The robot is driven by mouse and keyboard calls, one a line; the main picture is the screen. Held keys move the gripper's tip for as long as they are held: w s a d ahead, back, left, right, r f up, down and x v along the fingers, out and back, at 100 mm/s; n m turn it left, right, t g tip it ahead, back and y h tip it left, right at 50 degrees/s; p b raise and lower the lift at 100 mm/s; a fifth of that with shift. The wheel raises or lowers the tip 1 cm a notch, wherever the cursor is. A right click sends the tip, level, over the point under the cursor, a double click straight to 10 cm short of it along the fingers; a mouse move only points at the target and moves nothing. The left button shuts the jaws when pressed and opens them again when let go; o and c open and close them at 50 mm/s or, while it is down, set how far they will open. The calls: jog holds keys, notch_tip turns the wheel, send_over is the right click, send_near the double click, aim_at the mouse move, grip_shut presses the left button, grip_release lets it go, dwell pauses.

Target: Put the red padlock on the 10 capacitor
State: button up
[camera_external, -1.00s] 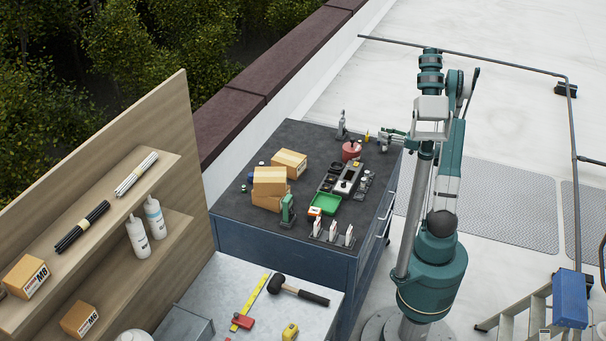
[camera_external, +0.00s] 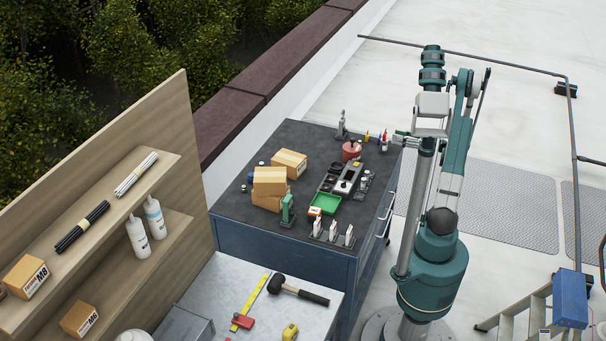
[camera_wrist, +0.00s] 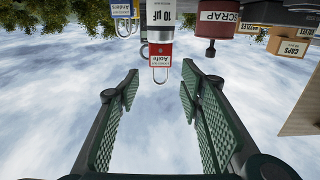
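The red padlock (camera_wrist: 160,52), with a white "Aoife" tag and a silver shackle, shows beyond my fingers in the wrist view, where its writing is upside down. The capacitor marked 10 µF (camera_wrist: 160,13) is directly above it in that picture; they overlap, and I cannot tell how they touch. A small red item, probably the padlock, shows in the external view (camera_external: 384,138) at the bench's far right corner. My gripper (camera_wrist: 155,85) is open, with green ribbed pads apart and nothing between them. In the external view, my gripper (camera_external: 398,134) is just right of that item.
A blue padlock (camera_wrist: 122,9) tagged "Anders" is left of the red one. A dark red SCRAP can (camera_wrist: 215,18) and cardboard boxes (camera_wrist: 290,46) are to the right. The bench (camera_external: 250,205) holds trays and small stands. Open sky lies between my fingers.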

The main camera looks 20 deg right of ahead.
jog(key=shift+v, duration=1.95)
